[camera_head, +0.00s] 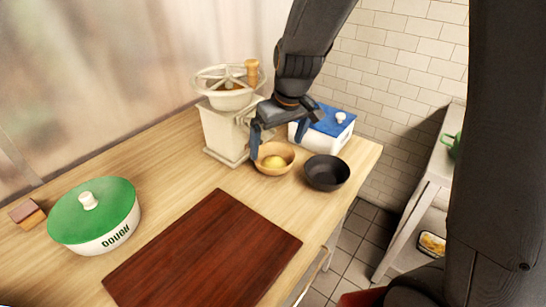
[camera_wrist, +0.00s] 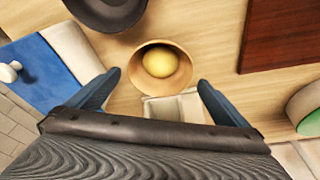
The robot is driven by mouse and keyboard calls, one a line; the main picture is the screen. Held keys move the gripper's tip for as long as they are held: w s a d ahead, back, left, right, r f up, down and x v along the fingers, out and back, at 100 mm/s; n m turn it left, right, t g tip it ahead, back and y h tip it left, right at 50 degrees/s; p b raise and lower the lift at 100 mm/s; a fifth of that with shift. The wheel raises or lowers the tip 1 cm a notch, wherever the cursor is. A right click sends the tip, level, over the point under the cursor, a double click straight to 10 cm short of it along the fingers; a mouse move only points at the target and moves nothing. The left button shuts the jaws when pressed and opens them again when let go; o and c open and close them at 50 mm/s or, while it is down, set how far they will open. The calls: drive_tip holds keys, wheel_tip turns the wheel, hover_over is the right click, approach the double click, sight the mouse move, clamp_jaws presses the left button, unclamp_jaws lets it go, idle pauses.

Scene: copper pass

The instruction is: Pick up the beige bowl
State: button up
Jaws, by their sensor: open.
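The beige bowl (camera_head: 286,152) stands upright on the wooden counter, with a round yellow thing (camera_head: 274,161) inside it. In the wrist view the bowl (camera_wrist: 181,82) lies just beyond my gripper, roughly midway between the fingers. My gripper (camera_wrist: 152,90) is open, with its blue-grey fingers spread and nothing between the tips. In the head view my gripper (camera_head: 281,137) hangs over the bowl's back-left side, one finger overlapping its left rim. I cannot tell whether that finger touches the bowl.
A black bowl (camera_head: 327,173) stands close to the right. A cream grinder (camera_head: 222,132) with a wheel is close on the left. A white box with a blue lid (camera_head: 332,121) stands behind. A dark red board (camera_head: 205,250) and a green-lidded dough pot (camera_head: 95,215) are nearer.

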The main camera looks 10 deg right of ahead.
sight(272, 163)
drive_tip(key=shift+p+x, duration=0.95)
drive_tip(key=shift+x, duration=2.1)
drive_tip(key=c, duration=0.8)
drive_tip(key=shift+r, duration=0.2)
